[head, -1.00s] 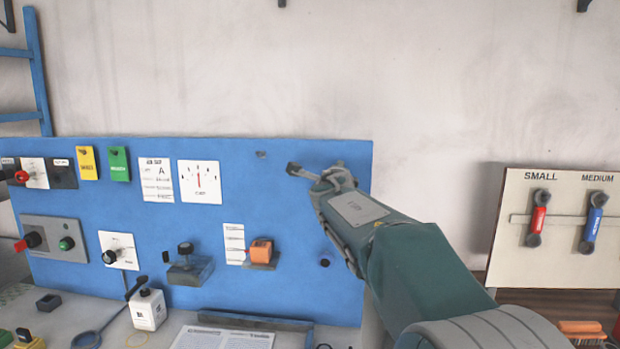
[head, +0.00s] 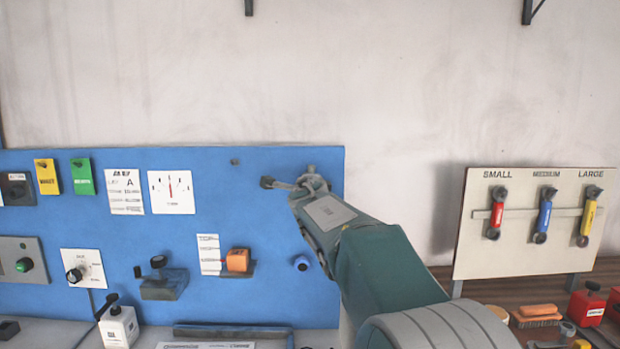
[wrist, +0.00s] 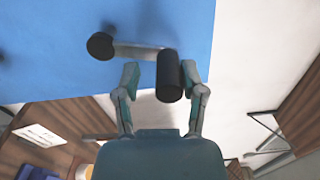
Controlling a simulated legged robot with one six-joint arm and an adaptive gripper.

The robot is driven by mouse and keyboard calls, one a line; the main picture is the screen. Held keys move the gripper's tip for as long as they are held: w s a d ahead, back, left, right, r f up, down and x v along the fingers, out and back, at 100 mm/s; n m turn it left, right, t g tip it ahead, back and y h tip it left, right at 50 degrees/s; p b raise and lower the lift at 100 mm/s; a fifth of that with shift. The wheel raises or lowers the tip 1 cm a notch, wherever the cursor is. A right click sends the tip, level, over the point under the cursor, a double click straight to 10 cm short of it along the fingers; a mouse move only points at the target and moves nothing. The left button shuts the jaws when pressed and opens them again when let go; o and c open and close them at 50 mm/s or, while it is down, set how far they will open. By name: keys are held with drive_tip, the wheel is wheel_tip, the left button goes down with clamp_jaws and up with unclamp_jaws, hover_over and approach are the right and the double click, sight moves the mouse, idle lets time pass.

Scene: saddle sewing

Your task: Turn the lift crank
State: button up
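The lift crank (head: 267,182) is on the upper right of the blue panel. In the wrist view its dark round hub (wrist: 100,46), metal arm and black cylindrical handle (wrist: 169,78) show, with the arm running right from hub to handle. My gripper (wrist: 161,74) is open, with one finger on each side of the handle. A gap shows at the left finger; the right finger is very close to the handle, and I cannot tell whether it touches. In the head view my gripper (head: 311,181) covers the handle.
A board with red, blue and yellow wrenches (head: 470,250) stands at right.

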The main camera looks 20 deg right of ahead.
drive_tip(key=shift+a+r, duration=0.15)
drive_tip(key=shift+s, duration=0.25)
drive_tip(key=v, duration=1.1)
drive_tip(key=shift+s+a, duration=0.2)
drive_tip(key=shift+a, duration=0.05)
